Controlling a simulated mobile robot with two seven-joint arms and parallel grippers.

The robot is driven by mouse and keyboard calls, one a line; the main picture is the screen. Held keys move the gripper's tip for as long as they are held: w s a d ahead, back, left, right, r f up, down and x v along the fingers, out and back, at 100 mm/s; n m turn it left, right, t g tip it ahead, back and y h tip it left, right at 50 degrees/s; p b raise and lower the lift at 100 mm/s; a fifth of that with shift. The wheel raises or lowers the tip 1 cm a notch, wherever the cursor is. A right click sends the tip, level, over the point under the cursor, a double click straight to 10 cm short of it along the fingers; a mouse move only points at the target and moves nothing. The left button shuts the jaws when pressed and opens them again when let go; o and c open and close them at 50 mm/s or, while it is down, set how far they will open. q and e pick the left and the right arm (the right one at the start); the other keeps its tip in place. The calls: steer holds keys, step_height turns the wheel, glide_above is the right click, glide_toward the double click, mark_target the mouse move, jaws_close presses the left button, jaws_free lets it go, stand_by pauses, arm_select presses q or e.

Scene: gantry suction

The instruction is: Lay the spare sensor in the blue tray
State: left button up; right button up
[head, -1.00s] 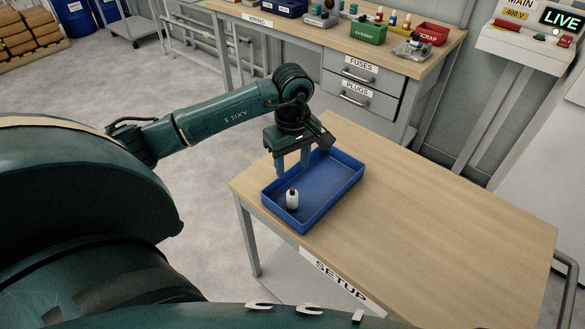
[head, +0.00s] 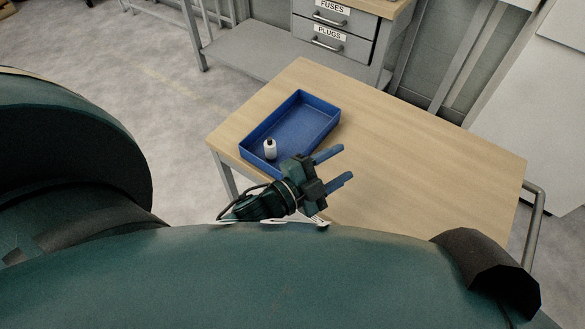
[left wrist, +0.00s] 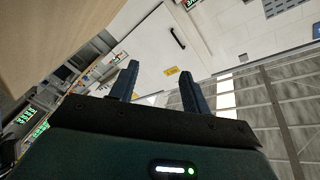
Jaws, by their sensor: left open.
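The blue tray (head: 318,128) lies on the wooden table at its left part. A small white cylinder with a dark top (head: 270,149), which looks like the spare sensor, stands upright inside the tray near its front left corner. My left gripper (head: 347,161) is to the right of the tray's near end, its two blue fingers apart and empty, pointing right. It is clear of the sensor. In the left wrist view the open fingers (left wrist: 159,70) have nothing between them. My right gripper is not in view.
The table (head: 430,165) is bare to the right of the tray. A metal rail (head: 535,225) runs along its right end. Behind it stands a bench with drawers marked FUSES and PLUGS (head: 333,38). Grey floor is open on the left.

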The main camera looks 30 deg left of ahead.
arm_select(q)
steer(key=s+a+f+n+g+y, duration=0.3)
steer(key=s+f+n+g, duration=0.3)
steer(key=s+f+n, duration=0.5)
step_height(320, 180, down, 3)
steer(key=shift+s+f+n+y, duration=0.15)
steer(key=shift+s+n+y, duration=0.25)
steer(key=shift+n+y, duration=0.45)
